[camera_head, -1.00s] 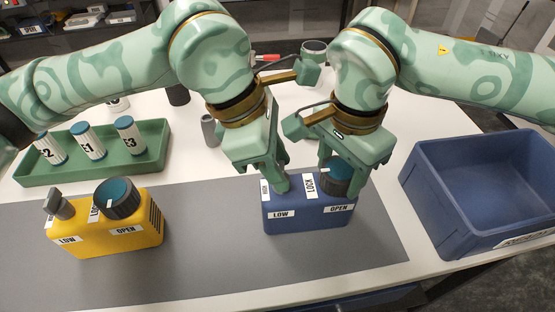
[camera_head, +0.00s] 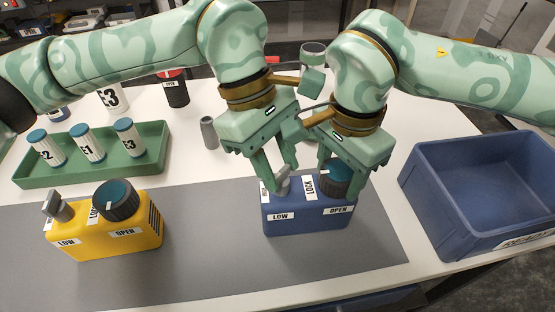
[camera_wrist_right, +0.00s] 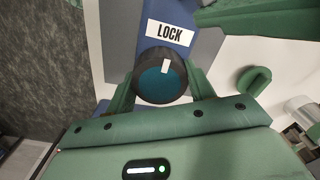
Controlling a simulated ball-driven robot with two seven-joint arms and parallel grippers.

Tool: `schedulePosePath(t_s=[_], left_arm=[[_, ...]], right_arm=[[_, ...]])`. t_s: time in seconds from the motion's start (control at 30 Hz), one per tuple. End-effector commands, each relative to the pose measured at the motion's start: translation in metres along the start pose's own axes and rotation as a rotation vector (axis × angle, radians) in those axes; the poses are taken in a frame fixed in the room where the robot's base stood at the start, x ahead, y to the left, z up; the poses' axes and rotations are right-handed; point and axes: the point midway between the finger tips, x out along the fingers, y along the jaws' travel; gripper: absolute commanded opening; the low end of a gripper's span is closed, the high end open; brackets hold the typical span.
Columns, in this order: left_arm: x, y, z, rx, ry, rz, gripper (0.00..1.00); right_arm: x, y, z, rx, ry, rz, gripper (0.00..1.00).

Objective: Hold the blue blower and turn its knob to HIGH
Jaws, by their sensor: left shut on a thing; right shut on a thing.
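The blue blower (camera_head: 300,216) stands on the grey mat, with LOW, LOCK and OPEN labels showing. Its HIGH label is mostly covered. My left gripper (camera_head: 280,182) is shut on the small grey knob (camera_head: 283,178) at the blower's left end; fingers partly hide the knob, and I cannot tell its exact setting. My right gripper (camera_head: 334,178) is shut on the round black dial with a teal top (camera_head: 336,172) at the right end. In the right wrist view the dial (camera_wrist_right: 160,82) sits between the fingers, its white mark towards the LOCK label.
A yellow blower (camera_head: 105,240) stands on the mat at the left. Behind it is a green tray (camera_head: 60,176) with several labelled bottles. A blue bin (camera_head: 435,205) stands at the right. The mat in front of the blue blower is clear.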

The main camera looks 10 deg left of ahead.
Motion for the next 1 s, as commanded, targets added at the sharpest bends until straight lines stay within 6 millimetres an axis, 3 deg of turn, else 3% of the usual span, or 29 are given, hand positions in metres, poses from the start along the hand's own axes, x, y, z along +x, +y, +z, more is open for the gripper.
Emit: schedulePosePath(t_s=[0.43,0.47,0.53,0.83,1.0], left_arm=[[-0.001,0.0,0.001,0.012,-0.001,-0.003,0.13],[-0.001,0.0,0.001,0.012,-0.001,-0.003,0.39],[-0.001,0.0,0.0,0.011,-0.001,-0.003,0.58],[-0.002,0.0,0.0,0.01,0.0,-0.003,0.58],[-0.023,0.001,-0.001,0.009,0.001,0.001,0.58]], right_arm=[[0.0,0.0,0.0,0.0,0.001,-0.001,0.2],[0.0,0.0,0.0,0.0,0.001,-0.001,0.2],[0.0,0.0,0.0,0.0,0.001,-0.001,0.2],[0.0,0.0,0.0,0.0,0.0,-0.001,0.2],[0.0,0.0,0.0,0.0,0.0,-0.001,0.2]])
